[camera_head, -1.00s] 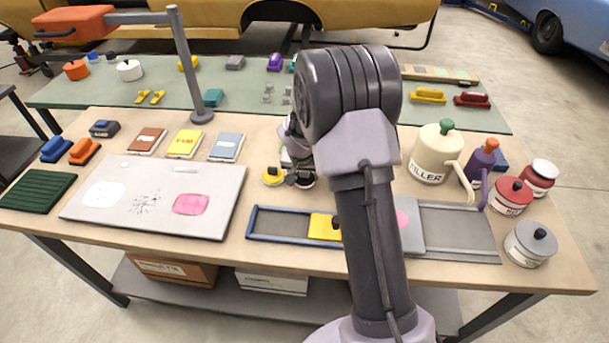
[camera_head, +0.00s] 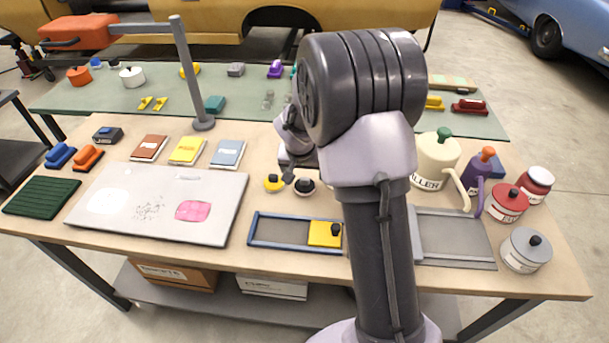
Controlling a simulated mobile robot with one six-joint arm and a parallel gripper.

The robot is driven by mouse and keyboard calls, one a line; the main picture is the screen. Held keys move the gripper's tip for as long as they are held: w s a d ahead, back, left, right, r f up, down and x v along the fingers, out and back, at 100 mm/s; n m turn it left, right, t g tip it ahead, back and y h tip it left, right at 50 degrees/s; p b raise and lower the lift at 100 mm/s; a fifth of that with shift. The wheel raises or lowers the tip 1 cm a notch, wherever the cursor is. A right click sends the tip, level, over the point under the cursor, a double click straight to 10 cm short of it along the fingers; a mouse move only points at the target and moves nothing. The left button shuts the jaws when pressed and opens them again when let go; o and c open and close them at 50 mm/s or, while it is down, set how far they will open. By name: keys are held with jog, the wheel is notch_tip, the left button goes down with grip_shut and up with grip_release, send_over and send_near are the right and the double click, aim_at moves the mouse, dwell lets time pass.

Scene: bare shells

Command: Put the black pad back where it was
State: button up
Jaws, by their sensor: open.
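The black pad (camera_head: 304,186), small and round with a dark knob, sits on the wooden bench behind the blue-edged tray. A round yellow pad (camera_head: 273,184) sits just to its left. My gripper (camera_head: 289,177) is open, a little above and behind the two pads. It is partly hidden by my arm, and I see nothing in it.
The blue-edged tray (camera_head: 280,233) holds a yellow block (camera_head: 324,234) at its right end. A whiteboard (camera_head: 160,201) lies to the left. A filler can (camera_head: 436,163) and several jars stand to the right. My arm hides the bench's middle.

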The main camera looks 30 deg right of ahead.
jog(key=s+a+r+y, duration=0.1)
jog(key=s+a+r, duration=0.35)
jog(key=r, duration=0.35)
jog(key=s+a+r, duration=0.3)
jog(key=s+r, duration=0.2)
jog(key=r, duration=0.3)
jog(key=s+a+r+n+t+y, duration=0.1)
jog(key=s+a+r, duration=0.1)
jog(key=s+a, duration=0.3)
jog(key=s+a+r+n+t+y, duration=0.1)
jog(key=s+a, duration=0.5)
jog(key=s, duration=0.8)
notch_tip(320, 180, up, 2)
jog(key=shift+s+a+r+y+p, duration=0.2)
jog(key=shift+y+p, duration=0.25)
jog(key=shift+y, duration=0.35)
jog(key=shift+f, duration=0.2)
jog(key=shift+d+f+b, duration=0.1)
jog(key=shift+f+b, duration=0.6)
jog(key=shift+b, duration=0.15)
